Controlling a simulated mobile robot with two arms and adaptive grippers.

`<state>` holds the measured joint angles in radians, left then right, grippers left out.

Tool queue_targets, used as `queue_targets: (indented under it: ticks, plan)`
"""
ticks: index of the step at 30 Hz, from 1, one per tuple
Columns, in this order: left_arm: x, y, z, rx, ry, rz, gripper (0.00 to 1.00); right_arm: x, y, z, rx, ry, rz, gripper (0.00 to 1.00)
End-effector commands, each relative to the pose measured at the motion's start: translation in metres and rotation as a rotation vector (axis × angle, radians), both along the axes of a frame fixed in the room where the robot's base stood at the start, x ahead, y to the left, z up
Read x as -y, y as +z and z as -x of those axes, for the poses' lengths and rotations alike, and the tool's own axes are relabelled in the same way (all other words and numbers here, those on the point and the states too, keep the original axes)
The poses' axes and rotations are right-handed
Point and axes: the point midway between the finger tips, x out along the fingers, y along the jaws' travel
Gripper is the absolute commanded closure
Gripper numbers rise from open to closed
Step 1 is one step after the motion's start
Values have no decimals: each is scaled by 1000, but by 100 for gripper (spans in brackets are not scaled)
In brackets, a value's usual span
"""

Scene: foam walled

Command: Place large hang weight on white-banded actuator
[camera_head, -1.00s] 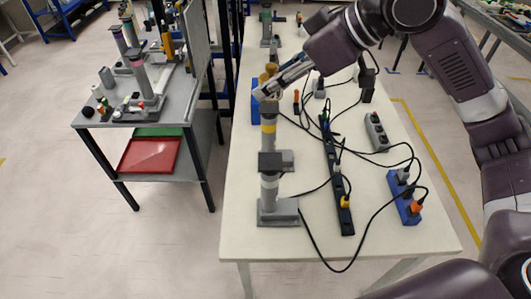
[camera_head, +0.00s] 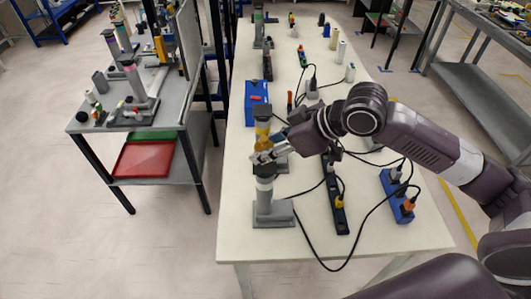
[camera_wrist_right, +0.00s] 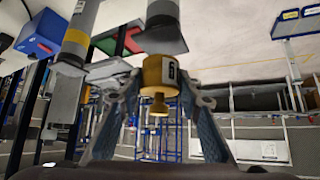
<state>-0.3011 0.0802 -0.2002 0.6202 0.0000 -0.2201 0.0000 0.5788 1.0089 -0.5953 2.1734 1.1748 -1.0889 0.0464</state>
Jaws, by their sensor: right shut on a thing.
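The large hang weight (camera_wrist_right: 160,76) is a brass-coloured cylinder with a narrow neck and a small label. In the wrist view it is between the fingers of my right gripper (camera_wrist_right: 164,85), which is shut on it. In the head view my right gripper (camera_head: 263,157) is just above the dark top plate of the white-banded actuator (camera_head: 265,184), a grey column on a square base near the table's front left. In the wrist view, which looks upside down, the dark plate (camera_wrist_right: 168,41) borders the weight; I cannot tell whether they touch. My left gripper is out of view.
The yellow-banded actuator (camera_head: 262,135) stands just behind, close to my right gripper. A blue box (camera_head: 257,91) lies farther back. A black power strip (camera_head: 335,200) and a blue socket block (camera_head: 397,197) with cables are to the right. The table's front edge is clear.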

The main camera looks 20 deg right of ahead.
Motion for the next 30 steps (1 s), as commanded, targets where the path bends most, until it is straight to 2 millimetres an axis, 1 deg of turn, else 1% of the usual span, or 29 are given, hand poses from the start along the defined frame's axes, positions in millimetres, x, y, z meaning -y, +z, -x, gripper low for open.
queue_targets:
  ticks: [3, 5, 15, 16, 18, 21, 30]
  plan:
    - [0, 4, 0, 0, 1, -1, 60, 0, -16, 0, -1, -1, -2, 100]
    - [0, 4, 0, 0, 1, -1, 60, 0, -21, 0, 1, 0, -1, 100]
    - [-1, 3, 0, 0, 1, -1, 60, -1, -25, 0, 3, 1, -2, 100]
    - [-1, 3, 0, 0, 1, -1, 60, 0, -27, 0, -1, 0, 1, 66]
    - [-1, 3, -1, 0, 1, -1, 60, 0, -26, 0, 0, 0, 0, 59]
    - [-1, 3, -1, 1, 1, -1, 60, 0, -26, 0, -1, 0, 1, 50]
    - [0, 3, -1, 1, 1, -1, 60, 0, -24, 0, 1, 1, 0, 50]
